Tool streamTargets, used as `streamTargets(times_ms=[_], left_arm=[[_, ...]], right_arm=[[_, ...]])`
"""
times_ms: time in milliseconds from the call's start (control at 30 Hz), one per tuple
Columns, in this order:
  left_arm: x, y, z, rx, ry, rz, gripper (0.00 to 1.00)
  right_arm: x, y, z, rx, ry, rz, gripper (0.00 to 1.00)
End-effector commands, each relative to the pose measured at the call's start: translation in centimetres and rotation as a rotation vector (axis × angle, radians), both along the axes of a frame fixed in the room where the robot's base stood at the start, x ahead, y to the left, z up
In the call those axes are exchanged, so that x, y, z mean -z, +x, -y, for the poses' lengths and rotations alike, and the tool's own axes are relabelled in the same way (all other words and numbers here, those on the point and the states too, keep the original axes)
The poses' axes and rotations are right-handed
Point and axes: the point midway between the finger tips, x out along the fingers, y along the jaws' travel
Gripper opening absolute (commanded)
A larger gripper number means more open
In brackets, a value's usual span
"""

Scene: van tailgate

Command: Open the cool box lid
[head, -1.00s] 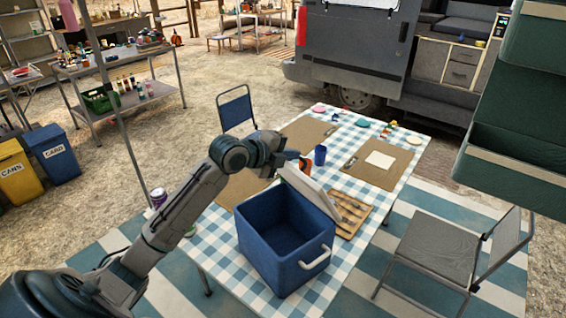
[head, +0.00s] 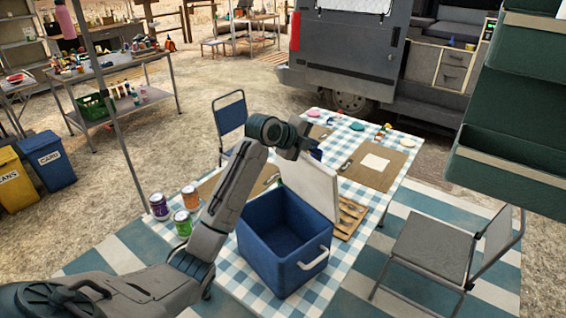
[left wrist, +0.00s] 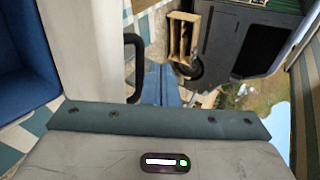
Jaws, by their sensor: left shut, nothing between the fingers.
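The blue cool box (head: 268,252) stands on the checked table in the head view, with its inside showing dark blue and a white handle on its near right side. Its white lid (head: 313,188) stands raised and steep along the box's far edge, so the box is open at the top. My left gripper (head: 300,147) is shut and empty at the lid's upper edge; whether it touches the lid is hard to tell. In the left wrist view the white lid (left wrist: 75,45) runs beside the blue box (left wrist: 18,50). My right gripper is not in view.
The checked table (head: 225,268) also holds several cans left of the box, a wooden slatted board (head: 350,215) right of it, and brown place mats (head: 380,165) behind. A grey chair (head: 430,250) stands to the right. Green hanging bins (head: 510,165) fill the upper right.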

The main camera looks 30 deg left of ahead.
Motion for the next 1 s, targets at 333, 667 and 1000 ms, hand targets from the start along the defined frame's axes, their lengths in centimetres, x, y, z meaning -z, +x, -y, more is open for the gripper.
streamTargets(times_ms=[333,667,1000], left_arm=[[0.1,2.4,0.9,0.0,0.0,0.001,0.0],[0.1,2.7,0.9,0.0,0.001,0.001,0.0],[0.1,2.7,0.9,-0.001,0.0,0.001,0.0]], right_arm=[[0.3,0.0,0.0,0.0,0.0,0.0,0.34],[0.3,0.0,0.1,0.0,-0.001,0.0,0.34],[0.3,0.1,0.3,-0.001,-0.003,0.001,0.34]])
